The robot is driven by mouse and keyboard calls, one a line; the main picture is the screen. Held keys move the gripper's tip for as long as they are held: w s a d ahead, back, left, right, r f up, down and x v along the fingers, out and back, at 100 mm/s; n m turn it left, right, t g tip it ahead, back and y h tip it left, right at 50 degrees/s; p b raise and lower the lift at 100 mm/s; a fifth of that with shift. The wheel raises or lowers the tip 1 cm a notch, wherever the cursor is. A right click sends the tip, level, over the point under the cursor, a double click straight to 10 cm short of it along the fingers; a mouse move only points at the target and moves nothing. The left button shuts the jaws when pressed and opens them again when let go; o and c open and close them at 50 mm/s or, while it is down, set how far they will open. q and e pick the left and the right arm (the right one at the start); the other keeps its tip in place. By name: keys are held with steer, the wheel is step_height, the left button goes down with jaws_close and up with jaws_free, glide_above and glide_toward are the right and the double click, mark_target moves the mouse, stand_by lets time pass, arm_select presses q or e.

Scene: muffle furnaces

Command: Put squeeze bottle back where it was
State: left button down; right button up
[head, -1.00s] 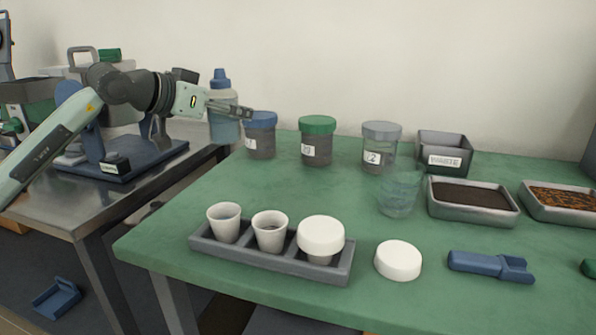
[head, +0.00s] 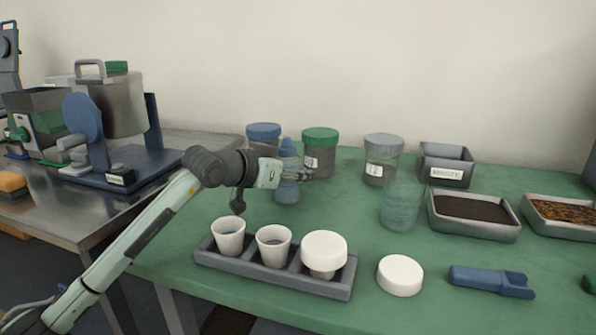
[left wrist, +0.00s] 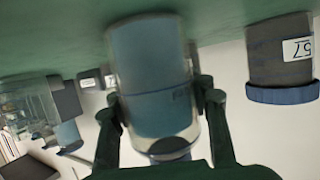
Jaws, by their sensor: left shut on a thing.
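The squeeze bottle (head: 287,192), clear with blue liquid and a blue top, is upright over the back left part of the green table (head: 345,220). My left gripper (head: 297,174) is shut around its middle. In the left wrist view the bottle (left wrist: 153,75) fills the space between the two fingers (left wrist: 160,108). I cannot tell whether its base touches the table. A faint see-through vessel (head: 402,205) stands to its right. My right gripper is not in view.
Behind the bottle are a blue-lidded jar (head: 263,131), a green-lidded jar (head: 320,152) and a grey-lidded jar (head: 383,160). A cup rack (head: 225,262) is in front, with a white lid (head: 400,275) and a blue tool (head: 490,281) to its right. Trays (head: 475,229) stand at right.

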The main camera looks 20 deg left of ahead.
arm_select(q)
steer(key=shift+r, duration=0.1)
steer(key=c, duration=0.7)
jaws_free()
steer(key=shift+c, duration=0.2)
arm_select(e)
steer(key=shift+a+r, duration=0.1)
arm_select(q)
steer(key=b+v, duration=0.1)
steer(key=v, duration=0.7)
steer(key=shift+s+a, duration=0.1)
steer(key=shift+a, duration=0.05)
steer(key=v, duration=0.3)
steer(key=shift+s+b, duration=0.1)
steer(key=shift+b, duration=0.25)
steer(key=shift+s+r, duration=0.2)
steer(key=shift+s, duration=0.05)
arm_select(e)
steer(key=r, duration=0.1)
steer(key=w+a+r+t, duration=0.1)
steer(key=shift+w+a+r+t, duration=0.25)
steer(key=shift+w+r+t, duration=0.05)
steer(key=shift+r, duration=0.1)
